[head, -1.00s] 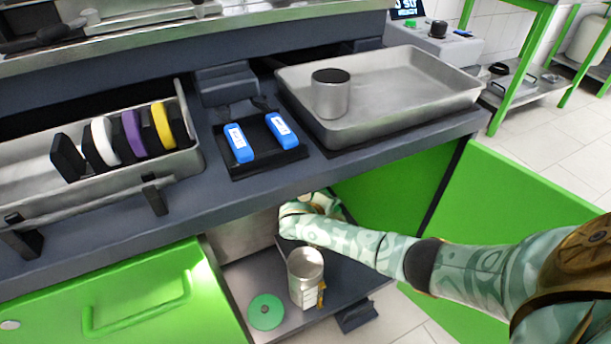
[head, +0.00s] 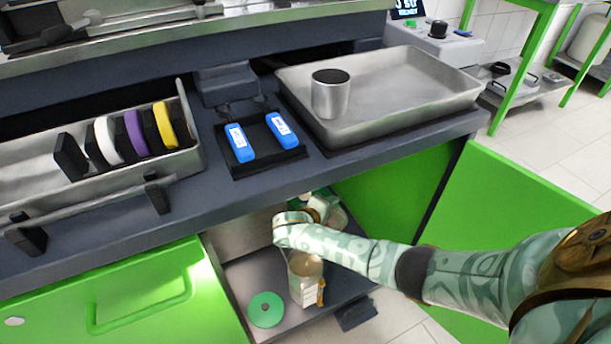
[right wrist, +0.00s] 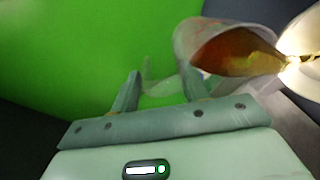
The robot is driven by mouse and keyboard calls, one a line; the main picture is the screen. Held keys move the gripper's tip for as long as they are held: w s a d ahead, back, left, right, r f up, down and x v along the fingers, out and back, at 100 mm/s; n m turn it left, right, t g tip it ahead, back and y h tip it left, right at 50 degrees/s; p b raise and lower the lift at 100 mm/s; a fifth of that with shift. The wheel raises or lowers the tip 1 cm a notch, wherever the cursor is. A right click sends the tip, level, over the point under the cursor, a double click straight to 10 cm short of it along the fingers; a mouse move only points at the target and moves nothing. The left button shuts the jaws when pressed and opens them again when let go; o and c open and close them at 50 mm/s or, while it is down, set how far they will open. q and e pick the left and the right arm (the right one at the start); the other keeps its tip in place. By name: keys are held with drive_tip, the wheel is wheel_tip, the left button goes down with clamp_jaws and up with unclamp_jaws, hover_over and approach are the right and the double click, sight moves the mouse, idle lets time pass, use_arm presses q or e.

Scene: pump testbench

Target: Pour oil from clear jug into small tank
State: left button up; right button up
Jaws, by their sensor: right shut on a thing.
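The clear jug (right wrist: 235,50) is in the right wrist view, tilted, with amber oil inside reaching its mouth at the right. My right gripper (right wrist: 160,82) is shut on the jug's clear handle. In the head view my right wrist reaches under the counter and covers most of the gripper and jug. The small tank (head: 303,288), an open metal can with a pale label, stands on the low cabinet shelf just below my wrist. Its inside looks tan, and its far rim is partly covered by my arm. My left gripper is not in view.
A green disc (head: 266,309) lies on the shelf (head: 248,277) left of the tank. The counter edge overhangs my right wrist. Green doors stand at both sides. A steel cup (head: 330,98) sits in a metal tray (head: 420,75) on the counter.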

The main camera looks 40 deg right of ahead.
drive_tip(key=shift+a+r, duration=0.1)
drive_tip(key=shift+r, duration=0.05)
idle(0.5)
drive_tip(key=shift+a+h, duration=0.2)
drive_tip(key=shift+h, duration=0.1)
drive_tip(key=shift+s+a+r, duration=0.15)
drive_tip(key=shift+a, duration=0.1)
idle(0.9)
drive_tip(key=shift+h, duration=0.3)
drive_tip(key=shift+a+r, duration=0.1)
drive_tip(key=shift+a, duration=0.05)
drive_tip(key=shift+c, duration=0.2)
drive_tip(key=shift+s+a+t+h, duration=0.1)
drive_tip(key=shift+a+t+h, duration=0.2)
idle(0.4)
